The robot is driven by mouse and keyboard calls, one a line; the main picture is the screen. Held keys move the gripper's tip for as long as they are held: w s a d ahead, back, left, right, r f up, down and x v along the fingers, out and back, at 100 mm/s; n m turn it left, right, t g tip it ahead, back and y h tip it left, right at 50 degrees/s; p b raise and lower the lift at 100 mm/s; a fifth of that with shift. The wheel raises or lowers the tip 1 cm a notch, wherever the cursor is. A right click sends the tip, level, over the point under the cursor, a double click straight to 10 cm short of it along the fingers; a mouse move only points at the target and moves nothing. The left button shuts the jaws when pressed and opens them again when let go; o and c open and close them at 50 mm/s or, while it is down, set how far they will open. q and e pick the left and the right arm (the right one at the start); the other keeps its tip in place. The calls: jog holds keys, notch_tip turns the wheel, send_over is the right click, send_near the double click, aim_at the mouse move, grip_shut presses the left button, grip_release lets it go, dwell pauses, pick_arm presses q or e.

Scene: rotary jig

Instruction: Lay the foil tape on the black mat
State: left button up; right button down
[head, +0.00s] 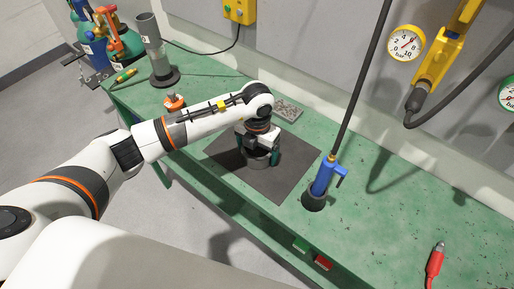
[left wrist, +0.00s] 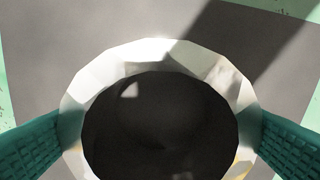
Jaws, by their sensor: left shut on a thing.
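The foil tape is a shiny silver ring with a wide dark hole in the left wrist view (left wrist: 160,54). My left gripper (head: 258,154) is shut on it, one teal finger on each side of the ring. In the head view the foil tape (head: 257,164) shows below the fingers, partly hidden by my gripper and wrist. It is over the middle of the black mat (head: 292,178), which lies flat on the green bench. Whether the tape touches the mat or hangs just above it I cannot tell. My right gripper is not in view.
A blue tool (head: 322,178) on a hanging hose stands in a dark holder at the mat's right edge. A grey speckled plate (head: 287,109) lies behind the mat. A grey tube (head: 156,50) stands at the back left. The green bench (head: 390,215) is mostly clear at right.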

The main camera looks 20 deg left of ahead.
pick_arm(q)
jog(key=o, duration=0.8)
jog(key=shift+f, duration=0.1)
jog(key=shift+o, duration=0.2)
jog(key=shift+r, duration=0.6)
notch_tip(320, 180, up, 11)
jog(key=b, duration=0.3)
